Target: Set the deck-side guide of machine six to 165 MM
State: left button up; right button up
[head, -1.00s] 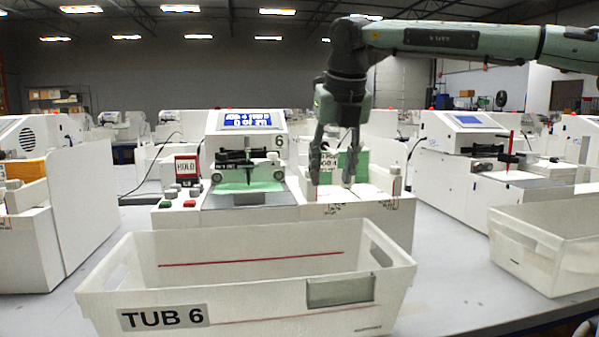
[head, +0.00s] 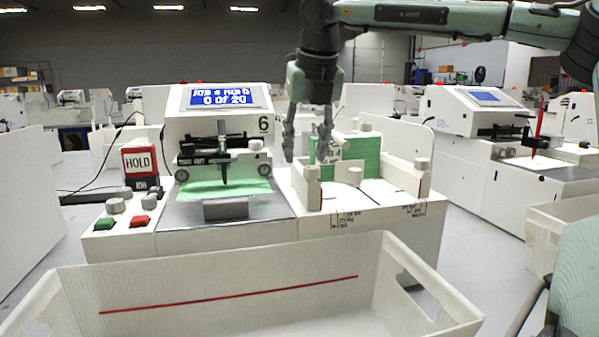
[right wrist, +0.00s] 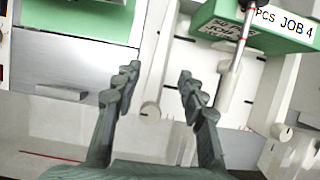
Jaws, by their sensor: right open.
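Machine six (head: 263,124) stands in the middle of the head view, its screen (head: 219,97) reading 0 OF 20. A feed tray with a green stack (head: 360,157) is at the right of its deck (head: 228,211). The deck-side guide (head: 313,192) is an upright white wall with a round knob, at the tray's deck side. My right gripper (head: 307,158) is open and empty, pointing down over that side. In the right wrist view its fingers (right wrist: 158,76) stand either side of the white guide with its round knob (right wrist: 150,111). Whether they touch it is unclear. My left gripper is out of view.
The other guide (head: 422,182) is at the tray's right, with printed scale marks (head: 347,218) on the front face. A white tub (head: 230,300) stands in front. Another machine (head: 480,135) is to the right.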

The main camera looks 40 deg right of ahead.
aim_at(302, 174)
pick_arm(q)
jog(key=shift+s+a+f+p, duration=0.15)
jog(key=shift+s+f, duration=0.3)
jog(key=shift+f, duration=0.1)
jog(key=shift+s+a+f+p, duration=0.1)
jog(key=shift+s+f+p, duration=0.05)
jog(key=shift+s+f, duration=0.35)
pick_arm(e)
jog(key=x, duration=0.6)
jog(key=shift+w+f, duration=0.1)
jog(key=shift+f, duration=0.3)
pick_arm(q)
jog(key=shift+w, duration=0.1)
pick_arm(e)
grip_shut()
